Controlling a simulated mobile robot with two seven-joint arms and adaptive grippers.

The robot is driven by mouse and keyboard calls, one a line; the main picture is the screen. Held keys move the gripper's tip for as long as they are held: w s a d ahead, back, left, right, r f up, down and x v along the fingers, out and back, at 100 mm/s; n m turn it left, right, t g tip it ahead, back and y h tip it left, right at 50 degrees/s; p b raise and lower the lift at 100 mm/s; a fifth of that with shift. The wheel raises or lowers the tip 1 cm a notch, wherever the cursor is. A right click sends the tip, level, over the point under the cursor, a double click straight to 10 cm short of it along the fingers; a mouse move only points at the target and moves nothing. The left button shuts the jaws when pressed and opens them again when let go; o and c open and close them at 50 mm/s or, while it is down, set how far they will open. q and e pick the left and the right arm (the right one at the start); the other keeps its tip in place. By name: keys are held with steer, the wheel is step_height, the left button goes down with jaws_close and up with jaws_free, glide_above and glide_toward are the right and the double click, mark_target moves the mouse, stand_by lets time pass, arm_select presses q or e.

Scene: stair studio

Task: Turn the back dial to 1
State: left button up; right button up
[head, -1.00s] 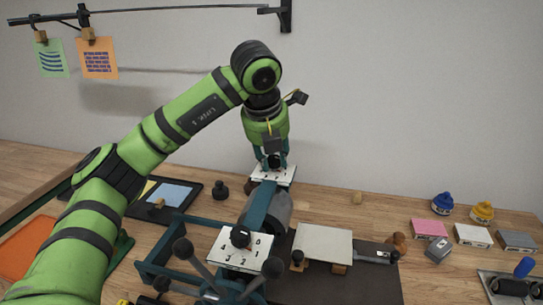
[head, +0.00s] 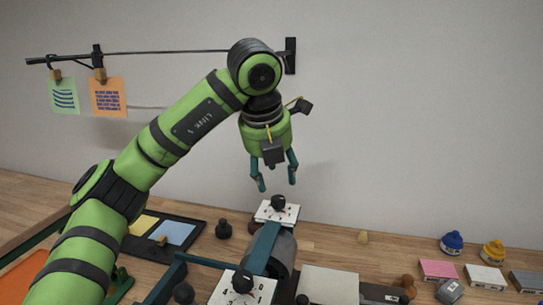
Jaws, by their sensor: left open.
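The back dial (head: 278,202) is a black knob on a small white plate with dark marks, at the far end of a teal and grey machine (head: 266,245). Its marks and pointer are too small to read surely. My left gripper (head: 276,185) points down just above the knob, its two teal fingers apart, empty and not touching it. A front dial (head: 242,281) with a black knob on a numbered white plate sits at the near end, cut by the bottom edge. My right gripper is not in view.
A black tray (head: 189,250) with yellow and blue cards and a black knob-like piece (head: 223,229) stand left of the machine. A pale board (head: 328,287) lies to its right. Blue (head: 452,243) and yellow (head: 492,252) capped items and small boxes stand at the right. The wall is behind.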

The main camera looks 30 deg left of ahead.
arm_select(q)
steer(key=shift+v, duration=2.45)
steer(key=shift+r, duration=0.15)
